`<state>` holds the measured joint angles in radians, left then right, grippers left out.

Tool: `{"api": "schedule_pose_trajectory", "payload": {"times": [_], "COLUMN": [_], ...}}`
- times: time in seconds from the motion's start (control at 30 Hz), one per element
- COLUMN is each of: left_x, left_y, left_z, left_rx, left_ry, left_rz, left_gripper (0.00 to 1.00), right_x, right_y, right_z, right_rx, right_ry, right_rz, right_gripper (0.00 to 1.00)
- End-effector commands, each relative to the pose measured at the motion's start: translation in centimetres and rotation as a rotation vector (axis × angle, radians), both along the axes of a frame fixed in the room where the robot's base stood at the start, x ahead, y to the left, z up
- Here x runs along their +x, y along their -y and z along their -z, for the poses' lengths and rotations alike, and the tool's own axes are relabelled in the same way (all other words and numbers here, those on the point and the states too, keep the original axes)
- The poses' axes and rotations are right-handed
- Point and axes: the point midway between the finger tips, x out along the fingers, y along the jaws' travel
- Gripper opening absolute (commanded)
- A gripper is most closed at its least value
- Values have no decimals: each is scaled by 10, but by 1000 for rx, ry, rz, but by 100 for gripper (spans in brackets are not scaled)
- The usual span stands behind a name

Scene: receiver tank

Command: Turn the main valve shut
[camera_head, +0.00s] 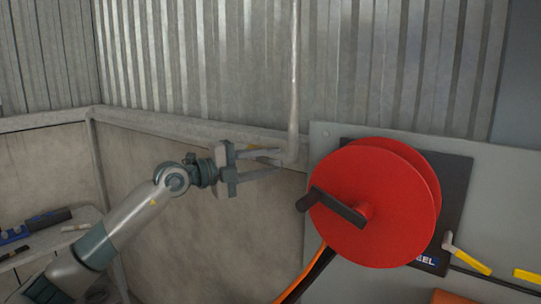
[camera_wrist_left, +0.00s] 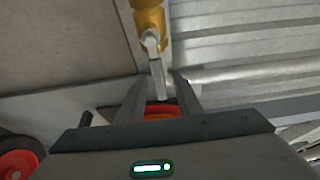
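The valve, taken here as the main valve, has a yellow body (camera_wrist_left: 148,18) at the top of the left wrist view. Its pale grey lever (camera_wrist_left: 157,78) reaches down toward the gap between my left gripper's (camera_wrist_left: 162,88) fingers. In the head view, my left gripper (camera_head: 280,161) is beside the foot of the vertical pipe (camera_head: 294,80). The fingers are apart, and I see no grip on the lever. Whether either finger touches it, I cannot tell. My right gripper is in neither view.
A big red reel (camera_head: 365,205) with a dark crank handle (camera_head: 337,207) stands just right of my left gripper, on a grey panel (camera_head: 335,140). Yellow levers (camera_head: 468,256) sit lower right. A bench (camera_head: 72,232) with tools is at left. Corrugated wall (camera_head: 200,60) lies behind.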

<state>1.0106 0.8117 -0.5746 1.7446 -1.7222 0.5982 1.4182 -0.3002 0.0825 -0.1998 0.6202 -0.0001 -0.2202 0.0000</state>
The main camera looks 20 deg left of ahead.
Motion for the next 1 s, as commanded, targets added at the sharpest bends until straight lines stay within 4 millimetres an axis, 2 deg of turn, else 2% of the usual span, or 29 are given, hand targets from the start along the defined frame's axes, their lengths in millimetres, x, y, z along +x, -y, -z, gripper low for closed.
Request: {"api": "schedule_pose_trajectory", "payload": {"times": [0.43, 0.57, 1.0], "left_x": [6, 6, 6], "left_y": [6, 6, 6], "left_z": [1, 1, 4], "left_rx": [1, 1, 28], "left_ry": [-1, -1, 8], "left_rz": [0, 0, 1], "left_gripper": [32, 1, 0], "right_x": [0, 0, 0], "right_y": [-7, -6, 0], "right_z": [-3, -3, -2], "right_rx": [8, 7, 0], "right_ry": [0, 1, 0], "right_rz": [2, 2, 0], "right_gripper": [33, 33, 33]}}
